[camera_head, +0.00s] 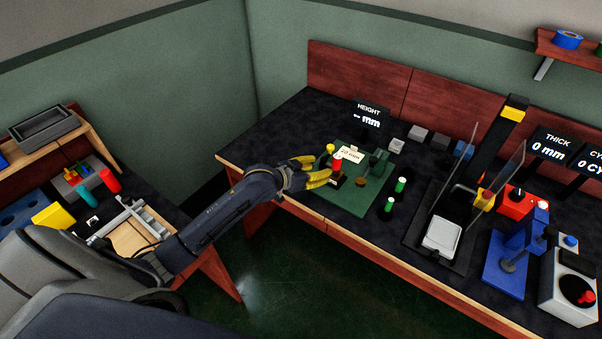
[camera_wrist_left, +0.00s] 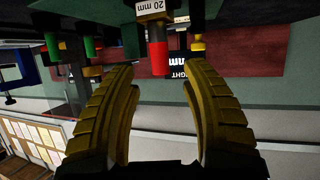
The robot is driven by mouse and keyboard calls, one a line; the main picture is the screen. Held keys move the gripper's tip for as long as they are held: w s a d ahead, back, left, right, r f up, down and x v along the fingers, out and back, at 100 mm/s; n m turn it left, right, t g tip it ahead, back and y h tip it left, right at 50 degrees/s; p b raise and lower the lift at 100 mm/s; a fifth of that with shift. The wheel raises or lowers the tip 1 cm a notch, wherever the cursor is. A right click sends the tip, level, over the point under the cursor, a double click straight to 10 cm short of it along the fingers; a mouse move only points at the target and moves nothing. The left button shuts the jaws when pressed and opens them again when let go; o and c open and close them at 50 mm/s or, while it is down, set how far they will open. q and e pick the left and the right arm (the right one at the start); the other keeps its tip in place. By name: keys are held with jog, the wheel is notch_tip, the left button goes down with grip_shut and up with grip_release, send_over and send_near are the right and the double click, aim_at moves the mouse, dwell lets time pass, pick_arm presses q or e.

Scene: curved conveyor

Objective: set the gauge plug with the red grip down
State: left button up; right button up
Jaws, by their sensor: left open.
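The gauge plug with the red grip (camera_head: 337,164) stands on the green fixture board (camera_head: 360,200), beside a "20 mm" label (camera_head: 349,154). In the left wrist view the red grip (camera_wrist_left: 159,62) hangs in an upside-down picture, with a grey part above it, just past and between my fingertips. My left gripper (camera_head: 319,171) has yellow fingers and is open around empty space, close to the plug. In the left wrist view its fingers (camera_wrist_left: 160,80) are spread on both sides. I cannot tell whether the plug's lower end is seated. My right gripper is not in view.
A yellow-topped plug (camera_head: 330,149) stands near the red one. Green-topped plugs (camera_head: 400,185) stand right of the board. A height display (camera_head: 368,113) is behind. Clear panels and a scale-like tray (camera_head: 442,236) stand further right. A second bench (camera_head: 130,235) is at left.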

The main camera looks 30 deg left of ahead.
pick_arm(q)
jog(key=v, duration=0.8)
jog(key=s+f+n+g+y, duration=0.1)
jog(key=s+f, duration=0.4)
jog(key=f, duration=0.9)
jog(key=s+f+g+y, duration=0.15)
jog(key=s+f, duration=0.45)
jog(key=f, duration=0.8)
jog(key=s+f+n+g+y, duration=0.15)
jog(key=s+f, duration=0.35)
jog(key=f, duration=0.8)
jog(key=s+f+g, duration=0.2)
jog(key=s+f, duration=0.7)
jog(key=s, duration=0.4)
jog(key=s+f+m+g+y, duration=0.1)
jog(key=s+f+g, duration=0.1)
jog(key=s+f, duration=0.7)
jog(key=s, duration=0.4)
jog(key=shift+d+g, duration=0.25)
jog(key=shift+g, duration=0.15)
jog(key=shift+o, duration=0.7)
jog(key=s+d+f+g, duration=0.1)
jog(key=s+f+g, duration=0.1)
jog(key=s, duration=0.9)
jog(key=shift+s+f+m, duration=0.25)
jog(key=shift+f+m, duration=0.1)
jog(key=shift+f, duration=0.2)
jog(key=shift+d, duration=0.15)
